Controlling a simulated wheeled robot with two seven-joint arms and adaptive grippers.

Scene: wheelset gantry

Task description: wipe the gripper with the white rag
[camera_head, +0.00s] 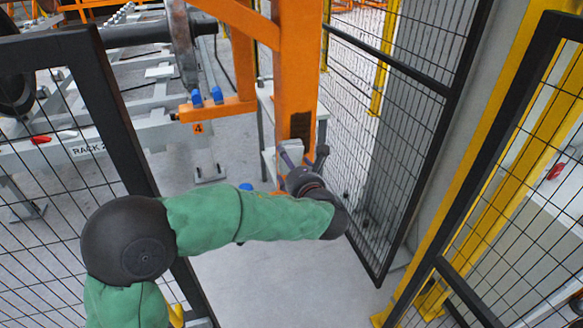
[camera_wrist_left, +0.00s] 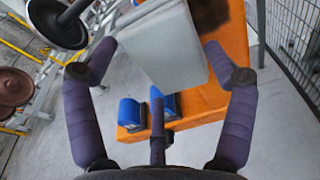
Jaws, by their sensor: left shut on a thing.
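My left gripper (camera_head: 305,158) is in front of the orange gantry post in the head view. In the left wrist view, its purple-grey fingers (camera_wrist_left: 158,47) are shut on a pale, flat, folded-looking piece, the white rag (camera_wrist_left: 165,52), which spans the gap between the fingertips. The gantry's orange gripper arm (camera_head: 225,108), marked 4, carries two blue pads (camera_head: 206,97). In the left wrist view, the blue pads (camera_wrist_left: 130,113) lie just beyond the rag and look apart from it. I cannot tell whether the rag touches the orange surface behind it. My right gripper is not in view.
Black mesh fence panels (camera_head: 400,130) stand to the right, and another (camera_head: 70,150) is at the left. A rack (camera_head: 90,147) with a wheelset is at the back left. Yellow posts (camera_head: 500,170) are at the right. Grey floor is clear below my arm.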

